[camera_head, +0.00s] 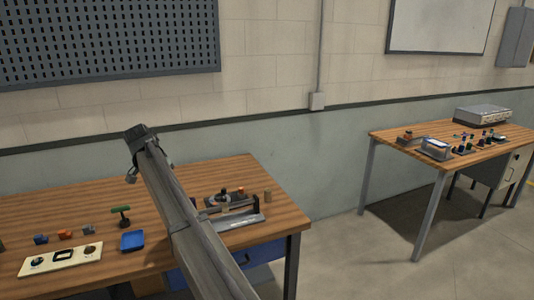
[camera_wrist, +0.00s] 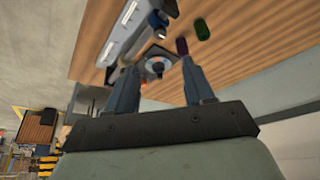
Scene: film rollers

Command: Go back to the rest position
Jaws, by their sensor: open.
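My gripper (camera_wrist: 159,66) shows in the wrist view with its two fingers spread apart and nothing between them. It points over the wooden workbench (camera_wrist: 245,45), and a small round-faced device (camera_wrist: 156,66) lies beyond the fingertips. In the head view my arm reaches up from the bottom middle across the near workbench (camera_head: 185,177).
A grey fixture (camera_head: 236,216) stands right of my arm. A second bench (camera_head: 400,133) stands at the right, with clear floor between.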

